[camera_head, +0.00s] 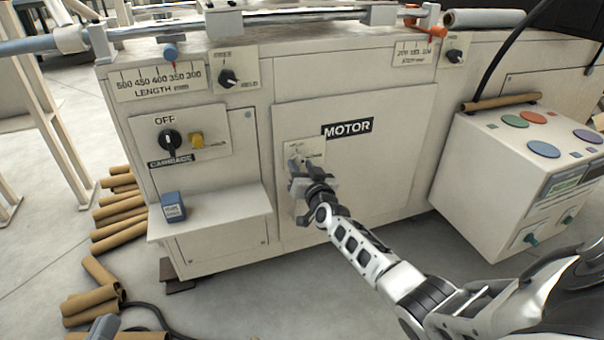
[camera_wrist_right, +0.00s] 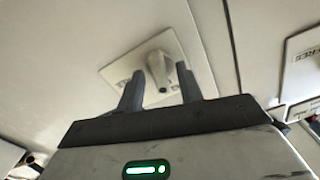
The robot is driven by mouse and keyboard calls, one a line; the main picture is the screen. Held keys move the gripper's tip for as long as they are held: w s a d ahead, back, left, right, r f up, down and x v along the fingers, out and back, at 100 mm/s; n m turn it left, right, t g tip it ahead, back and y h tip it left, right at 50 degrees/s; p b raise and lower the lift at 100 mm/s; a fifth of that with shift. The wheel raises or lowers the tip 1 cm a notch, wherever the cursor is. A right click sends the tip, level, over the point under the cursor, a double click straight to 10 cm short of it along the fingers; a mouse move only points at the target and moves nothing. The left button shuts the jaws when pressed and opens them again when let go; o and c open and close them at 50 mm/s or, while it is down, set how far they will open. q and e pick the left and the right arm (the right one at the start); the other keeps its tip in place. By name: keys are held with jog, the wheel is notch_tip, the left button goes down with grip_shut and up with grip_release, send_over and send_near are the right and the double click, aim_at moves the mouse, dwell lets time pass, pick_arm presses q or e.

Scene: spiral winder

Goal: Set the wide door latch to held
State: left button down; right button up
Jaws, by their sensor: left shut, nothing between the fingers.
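The wide door (camera_head: 390,150), marked MOTOR, has a small pale latch plate (camera_head: 318,148) at its upper left. The grey latch handle (camera_wrist_right: 158,68) stands out from this plate in the right wrist view and points roughly down; the plate's lettering is too small to read. My right gripper (camera_head: 298,172) is right at the latch in the head view and hides part of it. Its two fingers (camera_wrist_right: 160,88) are apart, one on each side of the handle's lower end; contact cannot be told. My left gripper (camera_head: 103,326) shows partly at the bottom left edge, shut and empty.
A ledge with a blue block (camera_head: 173,206) juts out left of the door. Above it are the carriage switch (camera_head: 170,142) and a yellow button (camera_head: 196,139). A control box (camera_head: 500,190) stands at right. Cardboard tubes (camera_head: 118,235) lie on the floor at left.

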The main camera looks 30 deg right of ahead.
pick_arm(q)
jog(key=shift+r, duration=0.1)
pick_arm(e)
jog(key=shift+w, duration=0.1)
grip_shut()
jog(key=shift+r+n+p, duration=0.15)
jog(key=shift+n+p, duration=0.15)
jog(key=shift+p, duration=0.05)
jog(key=shift+n+p, duration=0.4)
jog(key=shift+n, duration=0.5)
jog(key=shift+n+p, duration=0.35)
jog(key=shift+n, duration=0.25)
pick_arm(q)
jog(key=shift+s+f+g+y, duration=0.25)
jog(key=shift+f+g+y, duration=0.2)
jog(key=shift+f, duration=0.4)
